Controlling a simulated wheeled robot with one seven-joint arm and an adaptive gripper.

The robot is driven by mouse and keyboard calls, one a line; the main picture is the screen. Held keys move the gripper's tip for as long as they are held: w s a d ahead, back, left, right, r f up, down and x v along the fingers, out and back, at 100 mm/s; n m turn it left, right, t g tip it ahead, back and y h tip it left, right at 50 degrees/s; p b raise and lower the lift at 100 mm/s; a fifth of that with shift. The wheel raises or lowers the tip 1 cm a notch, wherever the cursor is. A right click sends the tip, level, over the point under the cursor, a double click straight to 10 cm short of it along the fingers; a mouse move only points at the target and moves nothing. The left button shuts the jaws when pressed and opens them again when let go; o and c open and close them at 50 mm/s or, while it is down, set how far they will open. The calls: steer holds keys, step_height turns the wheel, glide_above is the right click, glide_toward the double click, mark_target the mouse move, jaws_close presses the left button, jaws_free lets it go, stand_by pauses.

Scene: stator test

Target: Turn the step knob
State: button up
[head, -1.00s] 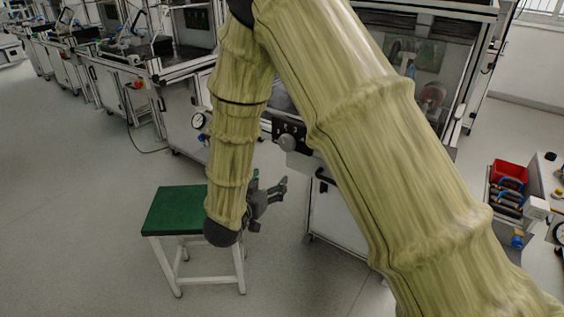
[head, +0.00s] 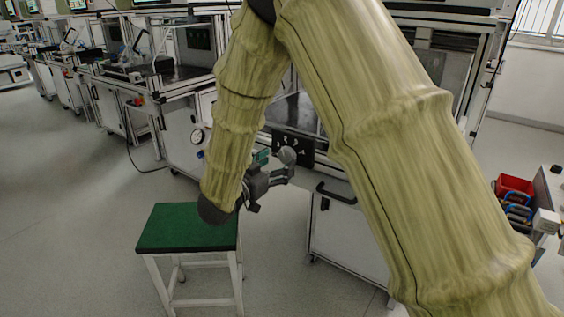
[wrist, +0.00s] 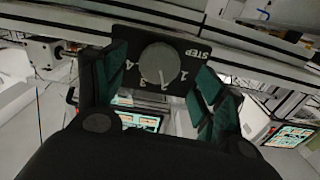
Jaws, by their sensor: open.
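The step knob (wrist: 160,64) is a round grey dial on a black panel (wrist: 128,40) marked with numbers and "STEP". The lettering looks turned over in the wrist view. A thin dark line shows on the lower part of the knob's face; I cannot tell which number it marks. My gripper (wrist: 158,78) is open, with one dark green finger pad on each side of the knob. Gaps show between pads and knob. In the head view the knob (head: 287,155) sits at the fingertips of my gripper (head: 276,166); contact cannot be told there.
The panel is on the front of a workbench, above a black handle (head: 335,194). A green-topped stool (head: 185,228) stands below my arm. Floor at left is clear.

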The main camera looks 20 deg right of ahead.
mark_target(287, 156)
steer(key=shift+x, duration=1.45)
steer(key=c, duration=1)
